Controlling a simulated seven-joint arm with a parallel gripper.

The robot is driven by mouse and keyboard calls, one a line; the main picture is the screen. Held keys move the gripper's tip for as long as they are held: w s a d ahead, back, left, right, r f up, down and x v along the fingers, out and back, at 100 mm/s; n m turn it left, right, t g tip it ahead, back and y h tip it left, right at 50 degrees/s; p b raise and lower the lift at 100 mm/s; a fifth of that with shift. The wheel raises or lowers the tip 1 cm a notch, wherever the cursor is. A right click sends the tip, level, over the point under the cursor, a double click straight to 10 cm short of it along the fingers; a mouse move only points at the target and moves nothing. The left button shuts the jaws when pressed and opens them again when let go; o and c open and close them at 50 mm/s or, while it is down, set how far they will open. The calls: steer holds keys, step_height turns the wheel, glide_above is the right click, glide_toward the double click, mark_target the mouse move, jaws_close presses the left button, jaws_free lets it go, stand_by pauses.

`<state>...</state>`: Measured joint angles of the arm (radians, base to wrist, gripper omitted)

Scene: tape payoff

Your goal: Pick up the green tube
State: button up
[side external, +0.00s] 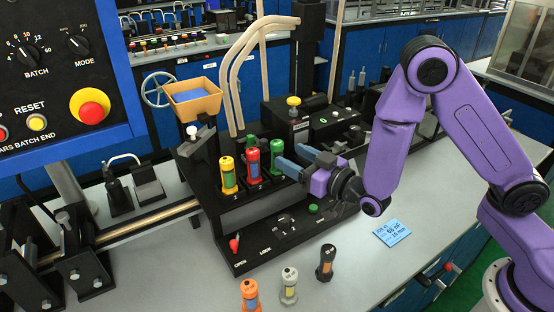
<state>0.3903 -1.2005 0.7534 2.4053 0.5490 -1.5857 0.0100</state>
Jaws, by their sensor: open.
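The green tube (277,148) stands upright in the black rack (245,240), at the right end of a row beside a red tube (253,160) and a yellow tube (228,175). My gripper (287,157) comes in from the right with its blue fingers level and pointing left. The fingers are open, and their tips are at the green tube's right side. I cannot tell whether they touch it or straddle it. The near finger hides part of the tube's lower body.
Orange (250,296), grey (289,285) and black (325,262) tubes stand on the bench in front of the rack. A tan hopper (193,98) stands behind the rack at left. A blue card (391,232) lies on clear bench at right.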

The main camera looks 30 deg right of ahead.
mark_target(280, 150)
steer(key=x, duration=0.3)
steer(key=shift+d+x, duration=0.15)
steer(key=shift+x, duration=1.25)
steer(key=shift+d+x, duration=0.15)
steer(key=shift+x, duration=1.2)
steer(key=shift+w+f, duration=0.1)
steer(key=shift+f, duration=0.05)
steer(key=c, duration=1.1)
